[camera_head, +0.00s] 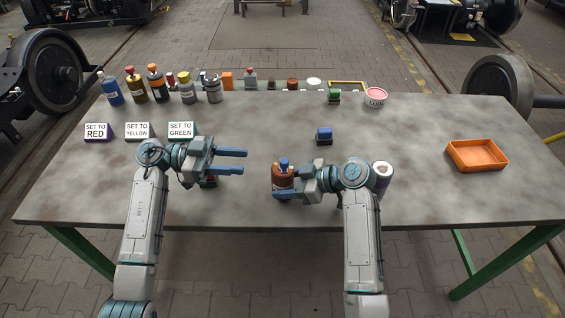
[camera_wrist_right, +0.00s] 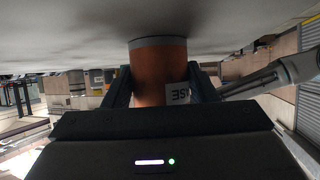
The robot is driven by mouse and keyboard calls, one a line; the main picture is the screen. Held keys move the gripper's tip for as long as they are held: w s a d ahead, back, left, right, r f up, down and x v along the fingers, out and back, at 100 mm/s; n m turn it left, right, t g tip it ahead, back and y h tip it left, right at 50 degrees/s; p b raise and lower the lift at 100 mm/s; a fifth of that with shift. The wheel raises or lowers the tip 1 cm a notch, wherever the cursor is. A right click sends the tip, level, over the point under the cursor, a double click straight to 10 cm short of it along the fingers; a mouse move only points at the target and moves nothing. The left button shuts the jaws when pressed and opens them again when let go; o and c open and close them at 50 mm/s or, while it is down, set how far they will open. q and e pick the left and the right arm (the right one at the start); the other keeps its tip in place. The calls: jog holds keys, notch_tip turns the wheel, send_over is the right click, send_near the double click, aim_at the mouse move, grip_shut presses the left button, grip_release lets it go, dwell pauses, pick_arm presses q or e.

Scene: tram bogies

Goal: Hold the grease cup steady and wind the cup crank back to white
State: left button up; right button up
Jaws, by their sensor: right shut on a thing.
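The grease cup (camera_head: 284,179) is a brown-orange cylinder standing on the table in front of my right arm. A small blue part shows on its top; I cannot make out the crank's shape or any white mark. My right gripper (camera_head: 283,185) is shut around the cup's side. In the right wrist view, inverted, the cup (camera_wrist_right: 155,70) sits between the two fingers, with part of a white label showing. My left gripper (camera_head: 245,162) is open and empty, left of the cup and apart from it, its fingers pointing right.
Signs for red (camera_head: 97,132), yellow (camera_head: 138,131) and green (camera_head: 182,130) stand at left. A blue block (camera_head: 324,136), white-topped can (camera_head: 383,170) and orange tray (camera_head: 477,155) stand rightward. Several bottles line the back.

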aim_at(285, 167)
pick_arm(q)
jog(key=shift+g, duration=0.3)
jog(key=d, duration=0.8)
jog(key=s+d, duration=0.1)
jog(key=d, duration=0.2)
jog(key=shift+d+r, duration=0.1)
jog(key=shift+d, duration=0.3)
grip_shut()
